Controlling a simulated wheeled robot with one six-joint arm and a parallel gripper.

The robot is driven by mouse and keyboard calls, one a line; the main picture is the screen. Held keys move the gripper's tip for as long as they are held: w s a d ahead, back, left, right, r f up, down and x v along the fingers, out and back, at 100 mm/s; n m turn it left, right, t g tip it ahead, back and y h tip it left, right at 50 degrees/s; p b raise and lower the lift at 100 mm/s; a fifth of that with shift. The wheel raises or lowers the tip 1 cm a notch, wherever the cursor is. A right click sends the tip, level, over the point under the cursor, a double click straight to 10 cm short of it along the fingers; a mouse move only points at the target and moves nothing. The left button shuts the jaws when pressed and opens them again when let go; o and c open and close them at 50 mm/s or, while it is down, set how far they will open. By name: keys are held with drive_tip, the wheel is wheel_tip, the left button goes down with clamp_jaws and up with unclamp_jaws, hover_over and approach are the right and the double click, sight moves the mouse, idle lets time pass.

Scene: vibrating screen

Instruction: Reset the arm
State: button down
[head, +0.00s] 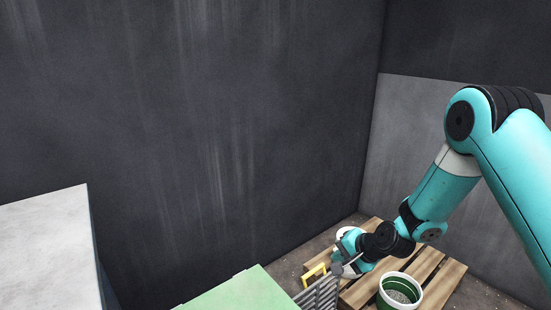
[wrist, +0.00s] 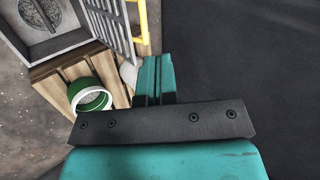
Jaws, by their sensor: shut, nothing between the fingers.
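My arm (head: 440,195) reaches in from the right in the head view and bends down toward the wooden pallet. My gripper (head: 340,268) is at its lower end, near a yellow handle (head: 314,274) and a grey slatted grate (head: 318,295). In the wrist view my gripper (wrist: 158,65) shows two teal fingers closed together with nothing between them. The fingertips point toward the yellow handle (wrist: 142,22); I cannot tell whether they touch anything.
A green and white bucket (head: 384,299) with grey material inside stands on the pallet (head: 440,285). A green surface (head: 240,291) and a pale block (head: 45,235) are at lower left. Dark walls (head: 230,120) stand behind. The wrist view shows a grey frame (wrist: 50,45) beside the grate (wrist: 108,25).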

drive_tip(key=s+a+r+n+g, duration=0.2)
drive_tip(key=s+a+r+n, duration=0.15)
drive_tip(key=s+r, duration=0.4)
drive_tip(key=s+a+r+n+g, duration=0.1)
drive_tip(key=s+a+r+n, duration=0.3)
drive_tip(key=r, duration=0.6)
drive_tip(key=s+d+r+n+g, duration=0.1)
drive_tip(key=s+r+n, duration=0.2)
drive_tip(key=s, duration=0.4)
drive_tip(key=s+d+r+n+g+h, duration=0.1)
drive_tip(key=s+r+n, duration=0.2)
drive_tip(key=s, duration=0.4)
drive_tip(key=s+r+n+g, duration=0.1)
drive_tip(key=s+r+n, duration=0.25)
drive_tip(key=s, duration=0.35)
wheel_tip(320, 180, up, 23)
drive_tip(key=m+p, duration=0.1)
drive_tip(key=p, duration=2.2)
drive_tip(key=shift+p, duration=0.4)
